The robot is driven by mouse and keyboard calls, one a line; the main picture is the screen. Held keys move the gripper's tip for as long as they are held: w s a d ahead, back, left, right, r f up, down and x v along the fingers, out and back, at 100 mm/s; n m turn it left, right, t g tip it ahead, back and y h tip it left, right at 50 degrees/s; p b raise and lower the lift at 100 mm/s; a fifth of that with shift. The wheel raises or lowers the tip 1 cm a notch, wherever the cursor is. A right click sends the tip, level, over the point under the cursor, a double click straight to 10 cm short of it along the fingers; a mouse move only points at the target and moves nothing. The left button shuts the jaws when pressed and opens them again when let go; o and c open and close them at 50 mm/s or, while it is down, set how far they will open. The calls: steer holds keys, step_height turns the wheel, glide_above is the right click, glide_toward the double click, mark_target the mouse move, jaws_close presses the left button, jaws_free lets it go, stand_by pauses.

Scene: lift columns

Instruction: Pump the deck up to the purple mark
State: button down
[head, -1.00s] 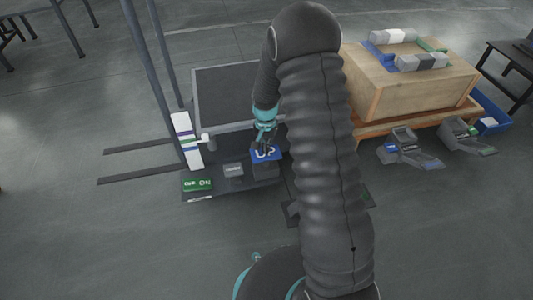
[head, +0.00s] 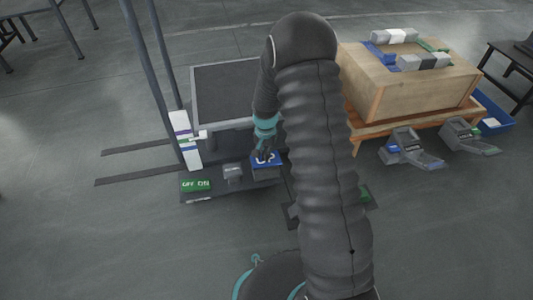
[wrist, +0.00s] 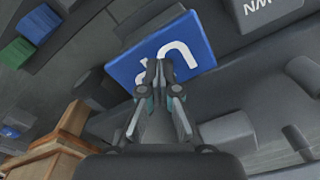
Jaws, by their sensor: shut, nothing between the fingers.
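The deck (head: 240,92) is a dark platform with a pale rim, beside the lift columns (head: 150,70). A white scale board (head: 190,155) with coloured marks stands at its left. The purple mark (head: 181,130) is near the board's top. A white pointer (head: 199,134) at the deck's side looks slightly below the purple mark; the exact gap is too small to tell. My gripper (head: 263,155) is shut and empty, its tips on the blue UP pedal (head: 270,164). In the wrist view, the shut fingertips (wrist: 163,70) appear to touch the blue plate (wrist: 196,38), covering part of its lettering.
A green OFF/ON block (head: 196,184) and a grey pedal (head: 233,173) stand left of the UP pedal. A wooden box (head: 415,95) with small blocks on top is at the right, with grey pedal-like units (head: 410,150) before it. The floor at lower left is clear.

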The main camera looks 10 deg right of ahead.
steer(key=shift+f+b, duration=0.3)
steer(key=shift+f, duration=0.45)
steer(key=shift+r+p, duration=2.15)
steer(key=shift+r, duration=1.3)
steer(key=shift+f, duration=0.15)
stand_by(0.4)
stand_by(0.5)
stand_by(2.0)
stand_by(0.7)
